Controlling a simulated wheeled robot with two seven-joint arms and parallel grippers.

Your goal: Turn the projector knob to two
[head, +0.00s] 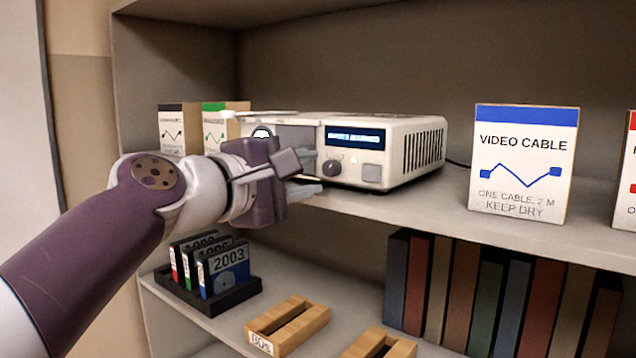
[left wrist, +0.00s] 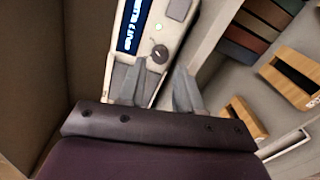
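The projector (head: 412,133) is a cream box on the upper shelf with a lit blue display (head: 355,136). Its front carries a dark round knob (head: 332,168), also seen in the left wrist view (left wrist: 159,54). The knob's setting and any numerals are too small to read. My left gripper (head: 314,175) is open and empty in front of the projector, just left of the knob in the head view. In the left wrist view its two fingers (left wrist: 160,68) are spread, with the knob beyond their tips and between them. I see no contact. My right gripper is not in view.
A video cable box (head: 522,163) stands to the right; small boxes (head: 180,130) stand left of the projector. The lower shelf holds a black tray (head: 215,296) of labelled cartridges, wooden holders (head: 288,325) and a row of books (head: 490,295). The upper shelf's edge runs below my gripper.

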